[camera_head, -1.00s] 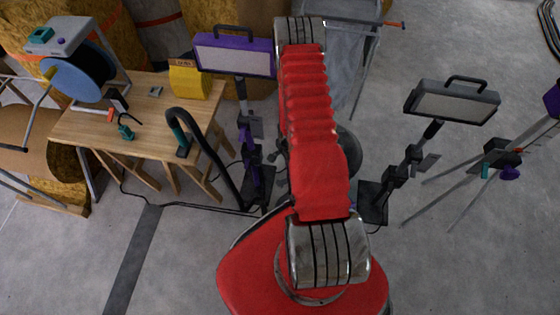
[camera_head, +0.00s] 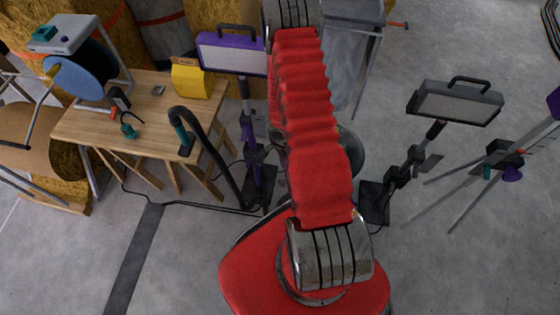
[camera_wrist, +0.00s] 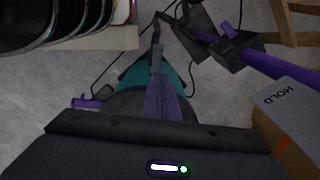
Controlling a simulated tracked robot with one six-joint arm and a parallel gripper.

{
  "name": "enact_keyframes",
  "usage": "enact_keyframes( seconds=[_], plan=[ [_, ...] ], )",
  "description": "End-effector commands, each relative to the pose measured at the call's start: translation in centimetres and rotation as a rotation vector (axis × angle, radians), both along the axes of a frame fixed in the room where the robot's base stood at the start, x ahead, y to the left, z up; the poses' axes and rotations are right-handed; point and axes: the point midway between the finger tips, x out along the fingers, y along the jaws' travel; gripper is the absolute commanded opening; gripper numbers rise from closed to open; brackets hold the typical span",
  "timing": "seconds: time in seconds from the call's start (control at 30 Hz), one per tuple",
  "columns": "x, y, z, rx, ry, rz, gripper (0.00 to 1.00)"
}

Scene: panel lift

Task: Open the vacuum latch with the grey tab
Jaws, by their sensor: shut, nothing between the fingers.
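I cannot make out a vacuum latch or its grey tab for certain in either view. In the wrist view my gripper (camera_wrist: 157,28) points up the picture with its dark, narrow fingertips together and nothing between them. Behind its fingers are purple and teal parts. A light grey panel marked HOLD (camera_wrist: 285,100) stands at the right edge of the wrist view, apart from the fingers, with an orange-brown side below it. In the head view my red-sleeved arm runs up past the top edge, and the gripper is out of that view.
A purple lamp (camera_head: 230,53) and a grey lamp (camera_head: 455,102) stand on either side of my arm. A wooden table (camera_head: 130,140) with tools and a blue reel (camera_head: 82,77) is at the left. A purple tube (camera_wrist: 272,66) crosses the wrist view's right. Floor at lower left is clear.

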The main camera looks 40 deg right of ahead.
Motion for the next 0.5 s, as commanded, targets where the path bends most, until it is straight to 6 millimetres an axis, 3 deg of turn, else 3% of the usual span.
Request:
enact_keyframes(
  seconds=[0.5],
  plan=[
    [0.1,1.5,2.2,0.000,0.001,0.001,0.00]
  ],
)
